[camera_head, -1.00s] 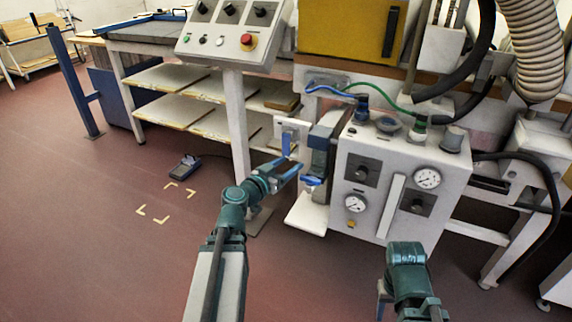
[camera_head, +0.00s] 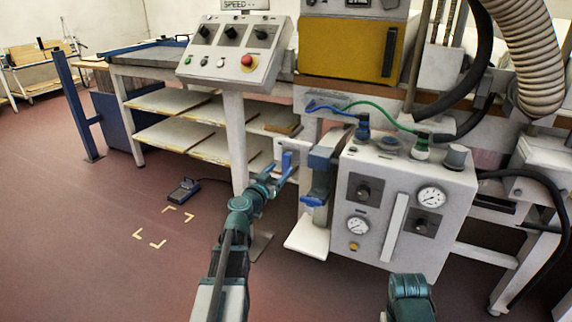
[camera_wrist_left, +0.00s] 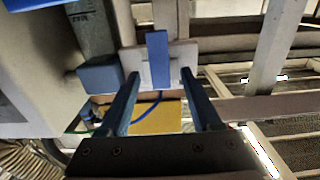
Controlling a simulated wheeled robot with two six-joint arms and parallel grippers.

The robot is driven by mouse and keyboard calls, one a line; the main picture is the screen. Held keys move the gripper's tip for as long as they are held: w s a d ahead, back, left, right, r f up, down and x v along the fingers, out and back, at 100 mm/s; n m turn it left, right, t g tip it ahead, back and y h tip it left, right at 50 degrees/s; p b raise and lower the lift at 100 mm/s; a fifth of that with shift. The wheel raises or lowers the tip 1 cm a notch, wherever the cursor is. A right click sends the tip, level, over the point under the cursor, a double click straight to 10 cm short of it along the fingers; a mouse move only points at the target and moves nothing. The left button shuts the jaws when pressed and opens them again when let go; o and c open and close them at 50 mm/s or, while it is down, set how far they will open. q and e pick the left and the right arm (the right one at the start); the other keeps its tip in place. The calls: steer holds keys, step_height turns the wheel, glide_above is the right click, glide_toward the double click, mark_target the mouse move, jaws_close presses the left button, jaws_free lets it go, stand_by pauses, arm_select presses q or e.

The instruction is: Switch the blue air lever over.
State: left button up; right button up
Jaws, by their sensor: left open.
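The blue air lever (camera_head: 287,161) stands upright on a white plate (camera_head: 293,149) on the left side of the grey control unit. In the left wrist view the blue lever (camera_wrist_left: 158,58) lies ahead of the fingertips, roughly centred between them, with the white plate behind it. My left gripper (camera_head: 280,178) is open and empty, just below and in front of the lever; its two fingers (camera_wrist_left: 160,84) straddle the lever's line. I cannot tell whether they touch it. Of my right arm only a teal wrist part shows at the bottom of the head view.
The grey control unit (camera_head: 405,185) with gauges and hoses stands right of the lever. A second blue handle (camera_head: 315,200) is close by. A control panel (camera_head: 238,48) on a post and a shelved table (camera_head: 165,105) stand behind. A pedal (camera_head: 184,190) lies on open floor at left.

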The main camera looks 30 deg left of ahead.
mark_target(285, 164)
arm_select(q)
steer(key=shift+w, duration=2.55)
steer(key=shift+c, duration=0.2)
jaws_close()
